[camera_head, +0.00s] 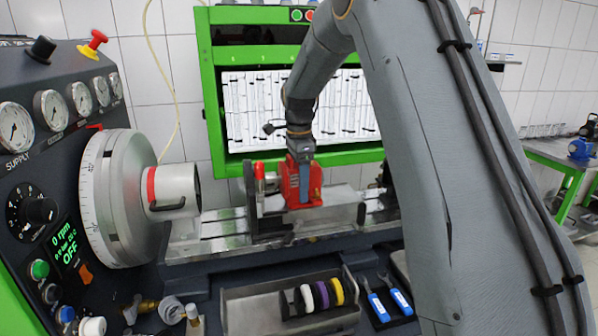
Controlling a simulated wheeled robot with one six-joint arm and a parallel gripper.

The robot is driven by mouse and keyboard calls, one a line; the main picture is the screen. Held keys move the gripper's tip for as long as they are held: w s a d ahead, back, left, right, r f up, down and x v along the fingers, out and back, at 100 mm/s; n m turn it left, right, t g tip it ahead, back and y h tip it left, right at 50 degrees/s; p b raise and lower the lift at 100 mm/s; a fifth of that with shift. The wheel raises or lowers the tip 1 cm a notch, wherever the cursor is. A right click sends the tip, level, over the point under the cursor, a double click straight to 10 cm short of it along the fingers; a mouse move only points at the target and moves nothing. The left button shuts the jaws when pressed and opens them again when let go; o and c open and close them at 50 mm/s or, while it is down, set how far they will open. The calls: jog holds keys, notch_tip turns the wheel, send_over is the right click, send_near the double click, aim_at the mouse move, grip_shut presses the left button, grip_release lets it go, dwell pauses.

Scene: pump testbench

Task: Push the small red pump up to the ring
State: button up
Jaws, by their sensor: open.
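The small red pump (288,185) sits on the bench rail, right of a dark upright bracket (250,192), which may be the ring. A gap shows between pump and bracket.
A drive head with a silver drum (120,195) and red-banded sleeve (175,190) stands at left. In front of the rail (215,243) are a tray (255,312) with coloured rings and blue-handled tools (378,305). A green-framed cabinet (211,90) stands behind.

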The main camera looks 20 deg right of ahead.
aim_at(282, 187)
jog(key=shift+f, duration=0.3)
grip_shut()
jog(key=shift+a, duration=0.1)
dwell(0.8)
jog(key=shift+w+a+p, duration=0.1)
jog(key=shift+a+p, duration=0.25)
jog(key=shift+a, duration=0.7)
jog(key=shift+a, duration=0.15)
jog(key=shift+a, duration=1.1)
